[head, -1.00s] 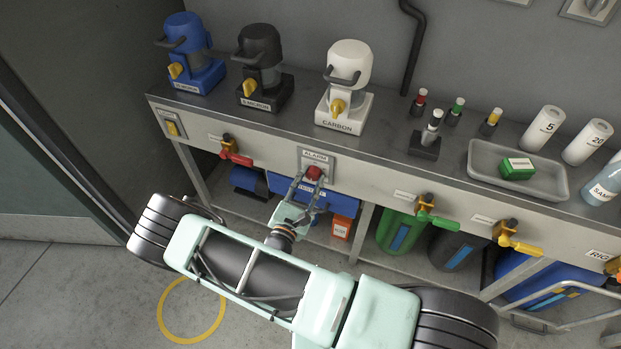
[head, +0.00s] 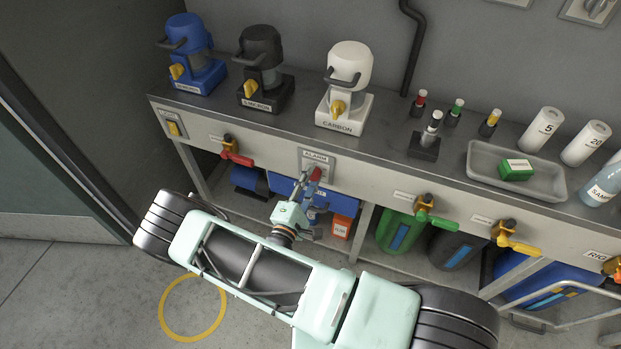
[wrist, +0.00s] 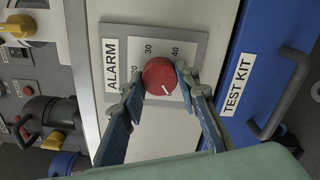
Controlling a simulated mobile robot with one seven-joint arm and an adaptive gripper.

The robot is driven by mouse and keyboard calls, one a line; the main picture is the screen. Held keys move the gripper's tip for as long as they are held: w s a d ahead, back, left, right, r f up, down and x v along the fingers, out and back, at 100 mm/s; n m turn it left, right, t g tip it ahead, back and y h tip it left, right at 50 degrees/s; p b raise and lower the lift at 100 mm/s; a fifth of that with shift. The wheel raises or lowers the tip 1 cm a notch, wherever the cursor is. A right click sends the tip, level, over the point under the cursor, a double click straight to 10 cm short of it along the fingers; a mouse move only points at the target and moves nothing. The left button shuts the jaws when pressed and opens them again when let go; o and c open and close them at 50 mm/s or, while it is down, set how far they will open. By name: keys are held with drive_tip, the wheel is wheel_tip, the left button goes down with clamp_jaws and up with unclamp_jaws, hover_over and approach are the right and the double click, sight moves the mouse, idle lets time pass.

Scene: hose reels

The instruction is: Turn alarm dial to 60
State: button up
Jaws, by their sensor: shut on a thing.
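The alarm dial is a round red knob (wrist: 159,76) on a grey plate (wrist: 193,42) labelled ALARM. In the wrist view the numbers 20, 30 and 40 show around its upper side; other marks are hidden by the fingers or not readable. A small white mark shows at the dial's lower right edge, near a finger. My gripper (wrist: 157,82) is shut on the dial, one blue finger on each side. In the head view my gripper (head: 313,182) reaches up to the dial (head: 315,173) from below and partly covers it.
A blue TEST KIT box (wrist: 246,75) with a grey handle lies close beside the panel. Red (head: 236,157), green (head: 438,219) and yellow (head: 518,244) valve handles stick out along the bench front. Filter housings and a grey tray (head: 480,178) stand on the bench.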

drive_tip(key=shift+m, duration=0.5)
drive_tip(key=o, duration=1.2)
drive_tip(key=shift+c, duration=0.2)
drive_tip(key=shift+s, duration=0.1)
drive_tip(key=v, duration=1.2)
drive_tip(key=shift+r, duration=0.15)
